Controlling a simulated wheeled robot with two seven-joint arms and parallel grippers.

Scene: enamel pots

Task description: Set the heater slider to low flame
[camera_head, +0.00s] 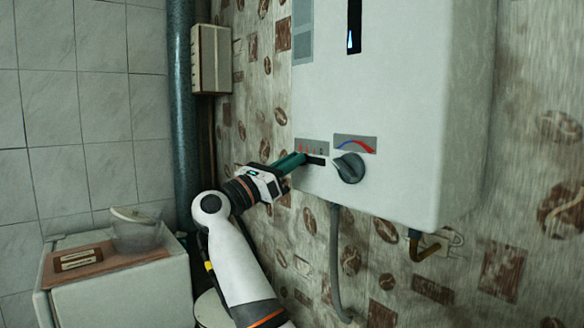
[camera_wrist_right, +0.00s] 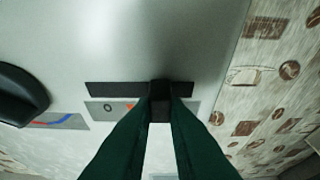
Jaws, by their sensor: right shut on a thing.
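The white water heater (camera_head: 390,85) hangs on the wall. Its black slider knob (camera_wrist_right: 160,88) sits in a dark horizontal slot (camera_wrist_right: 115,88), right of the slot's middle in the right wrist view. A label plate (camera_head: 312,146) with red flame marks is above the slot in the head view. In the wrist view a circle mark and an orange flame mark show left of the knob; marks behind the fingers are hidden. My right gripper (camera_head: 301,159) is shut on the knob, with its green fingers on both sides. My left gripper is out of view.
A dark round dial (camera_head: 349,167) is just right of the slot in the head view, under a blue-red label. A grey hose (camera_head: 335,255) hangs below the heater. A white cabinet (camera_head: 120,295) with a bowl (camera_head: 135,232) stands at the left. A dark pipe runs up the corner.

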